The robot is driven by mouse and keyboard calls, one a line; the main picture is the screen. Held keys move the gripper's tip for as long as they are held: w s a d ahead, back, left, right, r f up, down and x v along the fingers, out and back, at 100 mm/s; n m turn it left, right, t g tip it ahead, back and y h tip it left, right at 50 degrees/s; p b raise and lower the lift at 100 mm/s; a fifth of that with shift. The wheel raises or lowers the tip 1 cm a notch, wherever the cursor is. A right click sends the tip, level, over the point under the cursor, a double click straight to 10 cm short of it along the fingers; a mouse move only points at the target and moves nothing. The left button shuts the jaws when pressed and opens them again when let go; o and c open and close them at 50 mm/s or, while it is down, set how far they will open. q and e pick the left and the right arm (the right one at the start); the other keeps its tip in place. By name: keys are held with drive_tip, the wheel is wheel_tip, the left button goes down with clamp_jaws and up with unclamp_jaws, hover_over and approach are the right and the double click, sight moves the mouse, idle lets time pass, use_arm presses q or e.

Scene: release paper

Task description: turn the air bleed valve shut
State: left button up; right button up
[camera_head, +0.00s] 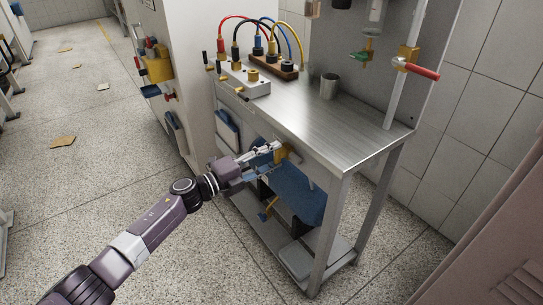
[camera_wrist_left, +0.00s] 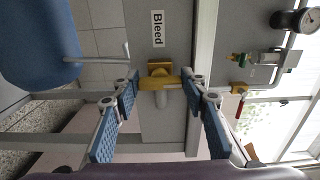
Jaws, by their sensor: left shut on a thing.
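The air bleed valve has a yellow handle (camera_wrist_left: 158,84) in the middle of the left wrist view, below a "Bleed" label (camera_wrist_left: 158,29). The handle lies crosswise between the fingertips. In the head view its yellow part (camera_head: 283,152) shows just past the fingertips, under the steel table's edge. My left gripper (camera_head: 268,152) reaches in there from the left. In the left wrist view its blue-padded fingers (camera_wrist_left: 160,88) stand on both sides of the handle and are shut on it. My right gripper is not in view.
A blue tank (camera_head: 295,195) sits under the steel table (camera_head: 325,130), close to the gripper. A red-handled valve (camera_head: 415,68) is on the post at right. A table leg (camera_head: 328,235) stands right of the tank. Open floor (camera_head: 90,140) lies to the left.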

use_arm(q)
drive_tip(key=o, duration=1.2)
drive_tip(key=shift+c, duration=0.2)
drive_tip(key=shift+a, duration=0.15)
drive_tip(key=v, duration=1.2)
